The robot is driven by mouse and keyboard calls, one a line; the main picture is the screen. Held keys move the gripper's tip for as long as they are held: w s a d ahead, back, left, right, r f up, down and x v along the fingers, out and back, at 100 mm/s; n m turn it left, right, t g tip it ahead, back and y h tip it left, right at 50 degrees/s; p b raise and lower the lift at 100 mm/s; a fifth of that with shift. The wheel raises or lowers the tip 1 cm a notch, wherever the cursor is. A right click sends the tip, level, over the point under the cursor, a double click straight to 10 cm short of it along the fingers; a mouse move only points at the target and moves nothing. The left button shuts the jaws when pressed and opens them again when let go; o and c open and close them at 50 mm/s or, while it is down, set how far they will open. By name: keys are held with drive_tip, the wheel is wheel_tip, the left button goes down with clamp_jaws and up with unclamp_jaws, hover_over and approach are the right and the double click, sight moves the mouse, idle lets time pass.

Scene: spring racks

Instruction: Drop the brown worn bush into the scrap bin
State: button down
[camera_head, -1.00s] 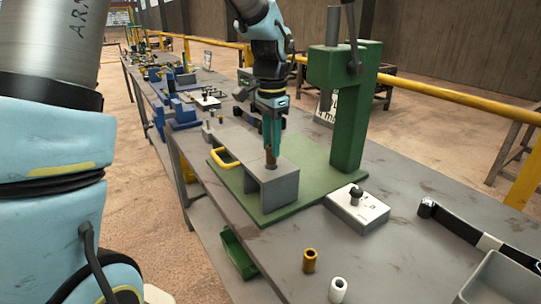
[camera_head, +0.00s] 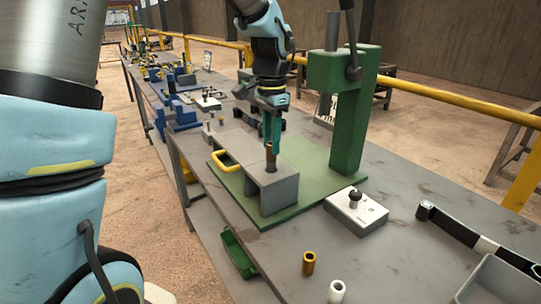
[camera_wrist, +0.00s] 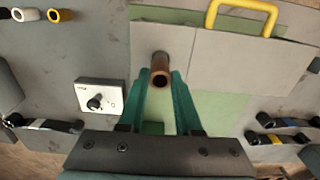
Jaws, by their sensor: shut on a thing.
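The brown worn bush (camera_head: 270,153) is a short dark-brown tube, upright over the top of the grey press block (camera_head: 272,188). My gripper (camera_head: 272,146) points down from above, its teal fingers shut on the bush. In the wrist view the bush (camera_wrist: 160,77) shows its open end between the fingertips (camera_wrist: 160,88). A grey round piece is just beyond the bush; whether they touch is unclear. A green bin (camera_head: 238,254) hangs at the bench's front edge, below the top; no label shows that it is the scrap bin.
The green press column (camera_head: 348,115) stands close to the right of my gripper. A yellow handle (camera_head: 226,158) is on the block's left. A white box with a black knob (camera_head: 356,212), a brass bush (camera_head: 309,262), a white bush (camera_head: 337,291) and a grey tray (camera_head: 490,283) are to the right.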

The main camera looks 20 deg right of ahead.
sight(271, 161)
wheel_tip(271, 161, up, 4)
drive_tip(key=p, duration=0.3)
drive_tip(key=shift+r+p, duration=0.25)
drive_tip(key=shift+p, duration=0.05)
drive_tip(key=shift+f, duration=0.1)
idle(1.6)
